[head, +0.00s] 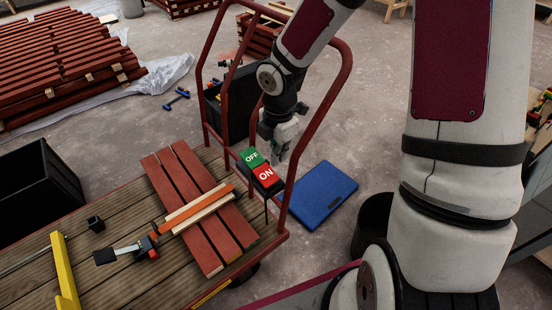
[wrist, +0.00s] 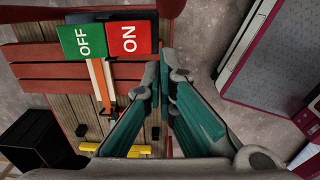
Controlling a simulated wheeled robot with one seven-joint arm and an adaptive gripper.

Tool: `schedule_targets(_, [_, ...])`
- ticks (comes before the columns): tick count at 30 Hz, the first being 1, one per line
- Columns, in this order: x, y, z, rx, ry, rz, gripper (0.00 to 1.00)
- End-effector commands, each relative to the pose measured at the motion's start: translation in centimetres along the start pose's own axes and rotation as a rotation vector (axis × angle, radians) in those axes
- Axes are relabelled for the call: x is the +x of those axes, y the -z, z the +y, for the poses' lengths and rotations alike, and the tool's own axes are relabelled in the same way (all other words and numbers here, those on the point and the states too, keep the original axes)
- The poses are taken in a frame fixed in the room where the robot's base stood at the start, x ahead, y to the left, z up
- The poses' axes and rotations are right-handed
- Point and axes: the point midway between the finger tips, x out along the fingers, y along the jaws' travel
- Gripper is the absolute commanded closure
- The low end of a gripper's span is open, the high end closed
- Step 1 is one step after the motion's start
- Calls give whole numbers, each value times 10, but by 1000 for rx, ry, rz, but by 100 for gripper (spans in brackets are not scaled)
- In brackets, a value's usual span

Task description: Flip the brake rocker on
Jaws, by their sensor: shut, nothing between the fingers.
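The brake rocker has a green OFF half (head: 252,158) and a red ON half (head: 265,175), mounted at the red tube handle of the cart. The wrist view shows the OFF half (wrist: 83,41) at left and the ON half (wrist: 128,38) beside it. I cannot tell for sure which half is pressed in. My gripper (head: 281,156) is shut and empty, close to the rocker on its right side. In the wrist view the shut fingertips (wrist: 162,72) are just right of and below the ON half; I cannot tell whether they touch anything.
The red tube handle (head: 340,85) rises around my forearm. The cart deck (head: 195,275) carries red battens (head: 200,262), an orange strip, a clamp and a yellow bar (head: 64,270). A blue case (head: 322,195) lies on the floor right of the cart. A black crate (head: 35,180) stands at left.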

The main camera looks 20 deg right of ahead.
Motion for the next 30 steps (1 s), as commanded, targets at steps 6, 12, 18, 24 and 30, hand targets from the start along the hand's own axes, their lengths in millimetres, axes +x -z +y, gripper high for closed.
schedule_targets(6, [-18, 0, -4, 0, 0, 0, 100])
schedule_targets(12, [-18, 0, -4, 0, 1, 0, 100])
schedule_targets(18, [-18, 0, -4, 0, 0, 0, 100])
schedule_targets(24, [-20, -1, -4, 8, 2, -6, 100])
schedule_targets(30, [-56, -12, -25, 173, 22, -94, 100])
